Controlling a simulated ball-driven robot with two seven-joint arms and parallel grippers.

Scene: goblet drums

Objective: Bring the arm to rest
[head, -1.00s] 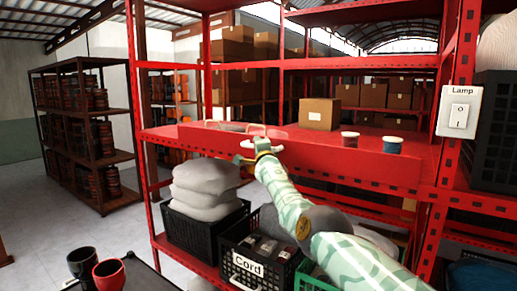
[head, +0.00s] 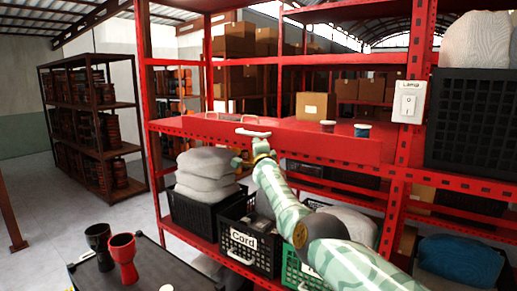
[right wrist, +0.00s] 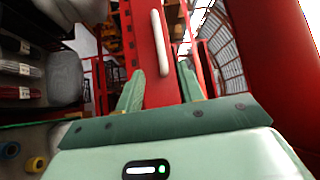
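My right arm (head: 275,195) reaches in from the lower right. Its gripper (head: 247,158) is just below and in front of a white bar handle (head: 253,132) on a long red panel (head: 330,143) of the shelf. In the right wrist view, the gripper's two green fingers (right wrist: 160,85) are spread apart with nothing held between them. The white handle (right wrist: 160,42) shows beyond the fingertips, apart from them. My left gripper is in neither view.
The red shelf holds a cardboard box (head: 315,106), two spools (head: 362,130), a black crate with grey sacks (head: 207,175) and the "Cord" crate (head: 240,250). A lamp switch (head: 408,102) is on a post. Black and red goblet drums (head: 122,258) stand on a dark surface at lower left.

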